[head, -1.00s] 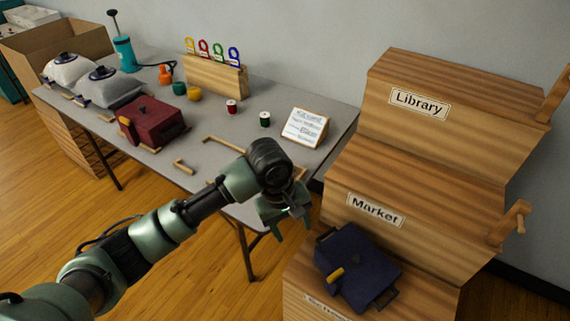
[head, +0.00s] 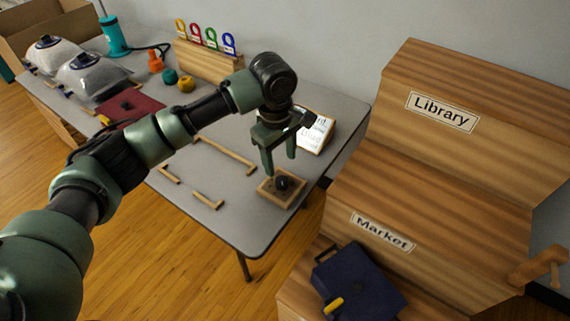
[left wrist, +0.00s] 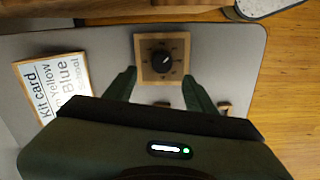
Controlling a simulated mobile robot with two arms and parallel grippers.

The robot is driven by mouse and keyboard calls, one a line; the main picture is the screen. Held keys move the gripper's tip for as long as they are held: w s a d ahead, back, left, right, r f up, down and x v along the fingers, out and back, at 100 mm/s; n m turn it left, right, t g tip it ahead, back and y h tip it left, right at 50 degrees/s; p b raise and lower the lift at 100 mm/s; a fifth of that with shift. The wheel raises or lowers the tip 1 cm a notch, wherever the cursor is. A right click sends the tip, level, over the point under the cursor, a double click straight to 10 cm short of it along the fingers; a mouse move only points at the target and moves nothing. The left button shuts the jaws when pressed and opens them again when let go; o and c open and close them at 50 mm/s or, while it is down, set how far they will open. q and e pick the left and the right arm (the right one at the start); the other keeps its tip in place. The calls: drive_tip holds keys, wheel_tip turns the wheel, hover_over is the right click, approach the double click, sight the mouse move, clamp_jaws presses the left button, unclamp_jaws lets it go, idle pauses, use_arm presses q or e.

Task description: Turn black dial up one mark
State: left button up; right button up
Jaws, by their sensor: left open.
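The black dial (head: 283,183) sits on a square wooden base near the front right corner of the grey table. In the left wrist view the dial (left wrist: 162,61) shows a round knob with a pale pointer line and marks around it. My left gripper (head: 279,163) is open just above the dial, with its fingers pointing down. In the left wrist view its fingertips (left wrist: 158,75) are apart, either side of the lower part of the base, and hold nothing. My right gripper does not show.
A kit card (head: 315,132) on a stand is behind the gripper. Wooden strips (head: 226,154) lie on the table to the left. The Library and Market wooden steps (head: 430,150) stand close on the right, with a navy bag (head: 362,285) on them.

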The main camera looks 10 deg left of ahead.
sight(282, 180)
use_arm(q)
wheel_tip(282, 180, down, 7)
drive_tip(key=shift+d+f, duration=0.1)
drive_tip(key=shift+f, duration=0.1)
idle(0.3)
clamp_jaws()
